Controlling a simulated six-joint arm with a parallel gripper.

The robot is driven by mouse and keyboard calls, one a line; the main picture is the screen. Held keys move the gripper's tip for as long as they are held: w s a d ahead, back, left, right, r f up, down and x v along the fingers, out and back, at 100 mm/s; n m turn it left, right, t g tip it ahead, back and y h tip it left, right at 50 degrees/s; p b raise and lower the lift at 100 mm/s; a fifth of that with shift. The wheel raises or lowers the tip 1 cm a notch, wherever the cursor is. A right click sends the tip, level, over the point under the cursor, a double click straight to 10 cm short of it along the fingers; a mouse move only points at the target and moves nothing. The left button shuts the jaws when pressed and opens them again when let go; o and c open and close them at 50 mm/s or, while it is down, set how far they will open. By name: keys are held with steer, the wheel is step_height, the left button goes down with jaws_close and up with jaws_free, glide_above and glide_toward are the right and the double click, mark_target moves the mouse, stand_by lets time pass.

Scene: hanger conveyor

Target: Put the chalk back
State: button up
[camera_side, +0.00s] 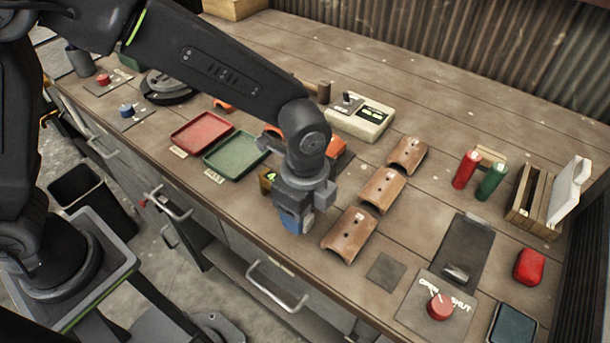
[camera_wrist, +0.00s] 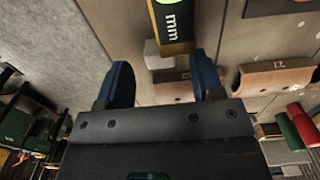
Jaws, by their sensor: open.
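A small pale block (camera_wrist: 158,55), which may be the chalk, shows between and beyond my fingertips in the wrist view, beside a gold-edged black block marked "mm" (camera_wrist: 172,22). My gripper (camera_side: 293,222) points down over the front part of the bench, left of the nearest brown curved piece (camera_side: 348,234). Its blue fingers are apart in the wrist view (camera_wrist: 163,78), with nothing visibly clamped. In the side view a small pale patch shows at the fingers; I cannot tell whether it is the block. No other chalk is clearly identifiable.
Red (camera_side: 201,132) and green (camera_side: 235,153) trays lie left of my gripper. More brown curved pieces (camera_side: 382,189) stand in a row. Red (camera_side: 466,168) and green (camera_side: 491,181) cylinders and a slotted wooden rack (camera_side: 530,206) are at right. A red knob (camera_side: 439,306) sits near the front.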

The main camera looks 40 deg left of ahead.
step_height(320, 180, up, 11)
steer(key=shift+r, duration=0.15)
steer(key=s+a+r+n+t, duration=0.2)
steer(key=s+a+n, duration=0.4)
steer(key=a+n, duration=0.3)
steer(key=s+a+r+n+t, duration=0.3)
steer(key=s+a+n, duration=0.3)
steer(key=a+n, duration=0.3)
steer(key=a, duration=0.4)
steer(key=shift+a+r+t, duration=0.2)
steer(key=shift+a+t, duration=0.1)
